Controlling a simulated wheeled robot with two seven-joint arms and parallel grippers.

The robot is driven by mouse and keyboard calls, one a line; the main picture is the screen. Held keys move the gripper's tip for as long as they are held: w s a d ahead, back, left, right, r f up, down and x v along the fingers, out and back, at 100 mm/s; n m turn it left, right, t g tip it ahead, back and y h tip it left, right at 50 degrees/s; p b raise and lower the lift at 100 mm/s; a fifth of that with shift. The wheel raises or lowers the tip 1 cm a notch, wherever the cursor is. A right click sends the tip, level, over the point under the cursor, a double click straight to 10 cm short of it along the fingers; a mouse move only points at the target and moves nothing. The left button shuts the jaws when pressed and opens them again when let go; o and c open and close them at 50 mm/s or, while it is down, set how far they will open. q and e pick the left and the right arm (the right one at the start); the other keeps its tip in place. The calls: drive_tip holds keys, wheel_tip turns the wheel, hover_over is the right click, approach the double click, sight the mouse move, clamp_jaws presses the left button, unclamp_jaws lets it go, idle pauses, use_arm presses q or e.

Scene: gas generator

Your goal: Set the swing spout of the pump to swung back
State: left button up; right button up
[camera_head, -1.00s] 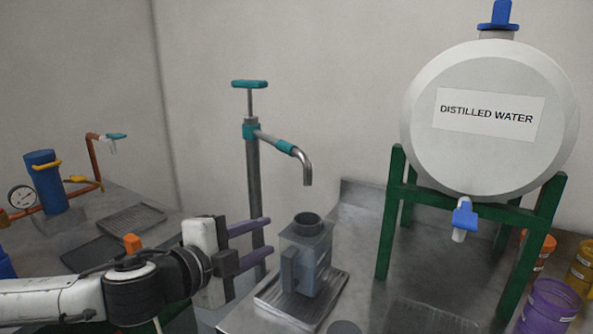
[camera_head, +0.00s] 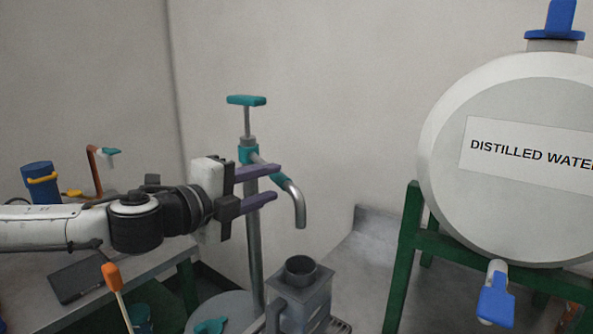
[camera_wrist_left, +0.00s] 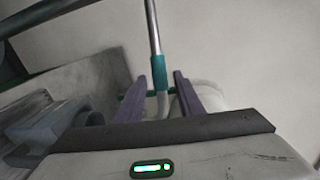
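The pump (camera_head: 253,240) is a grey upright post with a teal T-handle (camera_head: 246,100) on top. Its swing spout (camera_head: 298,205) points to the right and bends down, above and near the grey jug (camera_head: 300,295). The spout has a teal sleeve, also seen in the left wrist view (camera_wrist_left: 159,75). My left gripper (camera_head: 277,182) is open, its purple fingers level with the spout and overlapping it in the head view. In the wrist view the sleeve shows between the fingertips; I cannot tell whether they touch it. My right gripper is not in view.
A large white distilled water tank (camera_head: 445,130) with a blue tap (camera_head: 496,300) stands on a green frame (camera_head: 405,250) at right. A side bench (camera_head: 140,265) with a blue cylinder (camera_head: 40,185) is at left. Walls stand behind the pump.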

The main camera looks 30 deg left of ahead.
use_arm(q)
drive_tip(key=w+f+p, duration=0.1)
drive_tip(key=w+p, duration=0.2)
drive_tip(key=w, duration=0.5)
drive_tip(key=shift+w+d+f+p, duration=0.15)
drive_tip(key=shift+w+d+p, duration=0.15)
drive_tip(key=shift+d, duration=0.05)
clamp_jaws()
